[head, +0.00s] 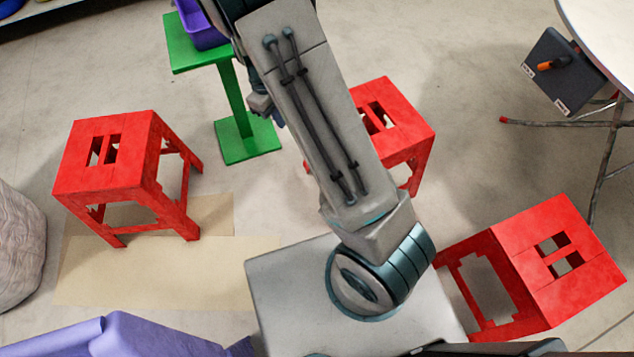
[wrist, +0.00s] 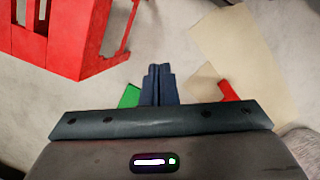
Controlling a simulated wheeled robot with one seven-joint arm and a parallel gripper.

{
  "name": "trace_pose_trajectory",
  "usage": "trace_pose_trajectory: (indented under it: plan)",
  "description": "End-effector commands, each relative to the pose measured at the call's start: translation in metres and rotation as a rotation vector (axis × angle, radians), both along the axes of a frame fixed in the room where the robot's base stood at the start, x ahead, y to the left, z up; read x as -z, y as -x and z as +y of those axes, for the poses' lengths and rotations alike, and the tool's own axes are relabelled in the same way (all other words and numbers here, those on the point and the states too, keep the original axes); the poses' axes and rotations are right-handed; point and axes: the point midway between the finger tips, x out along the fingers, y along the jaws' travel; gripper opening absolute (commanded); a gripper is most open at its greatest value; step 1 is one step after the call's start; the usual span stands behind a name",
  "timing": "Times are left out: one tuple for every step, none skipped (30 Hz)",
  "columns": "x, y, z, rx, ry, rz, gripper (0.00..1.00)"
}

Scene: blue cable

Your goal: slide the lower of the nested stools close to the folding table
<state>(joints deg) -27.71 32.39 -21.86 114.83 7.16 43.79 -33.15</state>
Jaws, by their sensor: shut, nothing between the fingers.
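Three red stools stand apart in the head view, none visibly nested in another. One stool (head: 125,165) is at the left, one (head: 408,135) is partly hidden behind my arm, and one (head: 565,265) is at the lower right. The folding table (head: 612,35) shows at the upper right edge, with a white top and thin metal legs. My gripper (wrist: 158,72) is shut and empty in the wrist view. A red stool (wrist: 60,40) fills that view's upper left, apart from the fingers; it looks like the middle stool.
A green stand (head: 232,95) holds a purple bin (head: 204,28) behind my arm. A dark box (head: 560,72) is by the table. Beige cardboard (head: 150,275) lies on the floor at lower left. Floor is open between the middle stool and the table.

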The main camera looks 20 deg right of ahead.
Motion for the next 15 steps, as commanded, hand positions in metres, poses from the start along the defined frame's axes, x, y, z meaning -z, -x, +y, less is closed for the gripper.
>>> trace_pose_trajectory:
  plan:
    - [0.037, -0.005, 0.002, -0.043, 0.029, 0.023, 0.00]
    - [0.052, -0.008, 0.003, -0.068, 0.043, 0.032, 0.00]
    - [0.071, -0.012, 0.004, -0.102, 0.063, 0.042, 0.00]
    - [0.085, -0.014, 0.005, -0.128, 0.078, 0.053, 0.00]
    - [0.100, -0.017, 0.005, -0.154, 0.094, 0.062, 0.00]
    - [0.119, -0.020, 0.006, -0.191, 0.117, 0.076, 0.00]
    - [0.134, -0.022, 0.006, -0.218, 0.133, 0.085, 0.00]
    - [0.148, -0.024, 0.006, -0.247, 0.149, 0.094, 0.00]
    - [0.167, -0.026, 0.006, -0.285, 0.172, 0.106, 0.00]
    - [0.182, -0.028, 0.006, -0.315, 0.189, 0.115, 0.00]
    - [0.196, -0.030, 0.006, -0.344, 0.208, 0.124, 0.00]
    - [0.215, -0.032, 0.006, -0.386, 0.232, 0.136, 0.00]
    - [0.229, -0.033, 0.005, -0.417, 0.251, 0.147, 0.00]
    - [0.243, -0.035, 0.005, -0.449, 0.270, 0.156, 0.00]
    - [0.261, -0.036, 0.004, -0.492, 0.295, 0.169, 0.00]
